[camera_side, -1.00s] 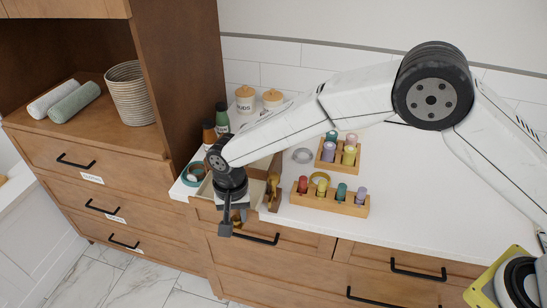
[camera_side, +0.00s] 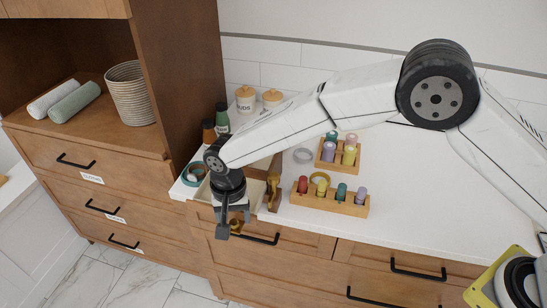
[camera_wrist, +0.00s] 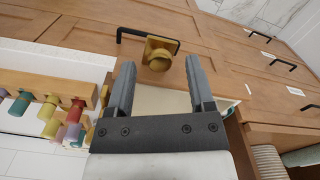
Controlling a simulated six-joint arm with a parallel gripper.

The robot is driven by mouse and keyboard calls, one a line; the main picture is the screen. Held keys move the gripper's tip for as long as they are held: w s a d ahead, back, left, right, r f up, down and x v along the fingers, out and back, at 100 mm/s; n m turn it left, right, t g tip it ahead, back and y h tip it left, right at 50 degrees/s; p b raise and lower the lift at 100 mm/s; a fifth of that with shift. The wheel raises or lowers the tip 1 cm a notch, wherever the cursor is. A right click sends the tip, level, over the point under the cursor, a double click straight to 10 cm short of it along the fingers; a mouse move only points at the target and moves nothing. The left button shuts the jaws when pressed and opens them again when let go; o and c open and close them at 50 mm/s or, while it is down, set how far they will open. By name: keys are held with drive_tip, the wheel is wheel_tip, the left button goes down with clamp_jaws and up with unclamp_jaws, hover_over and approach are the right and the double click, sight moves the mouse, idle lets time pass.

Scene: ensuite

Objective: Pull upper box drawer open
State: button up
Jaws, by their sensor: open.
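The wooden box (camera_side: 262,166) stands on the counter near its front left, partly hidden behind my arm. Its upper drawer appears pulled out, with its cream interior (camera_side: 257,190) showing beside my wrist. In the wrist view the cream interior (camera_wrist: 165,100) shows between my fingers. A round brass knob (camera_wrist: 158,60) on a square plate lies between and slightly beyond my fingertips; it also shows in the side view (camera_side: 236,226). My gripper (camera_wrist: 159,64) is open, with a finger on each side of the knob and visible gaps. In the side view my gripper (camera_side: 232,228) points down past the counter's front edge.
A wooden rack of coloured bottles (camera_side: 330,197) stands right of the box, with another rack (camera_side: 338,155) behind it. A teal tape roll (camera_side: 193,174) and dark bottles (camera_side: 222,118) are to the left.

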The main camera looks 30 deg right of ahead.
drive_tip(key=shift+r, duration=3.7)
drive_tip(key=shift+d, duration=0.1)
drive_tip(key=s+d+r+n+t, duration=0.15)
drive_tip(key=s+d, duration=0.25)
drive_tip(key=d, duration=0.9)
drive_tip(key=s+d+r+n, duration=0.15)
drive_tip(key=s+d, duration=0.25)
drive_tip(key=d, duration=0.9)
drive_tip(key=s+d+f+n+t, duration=0.1)
drive_tip(key=s+d, duration=0.5)
drive_tip(key=s, duration=0.3)
drive_tip(key=shift+d+f+n, duration=0.15)
drive_tip(key=shift+f+n, duration=0.15)
drive_tip(key=shift+f, duration=0.1)
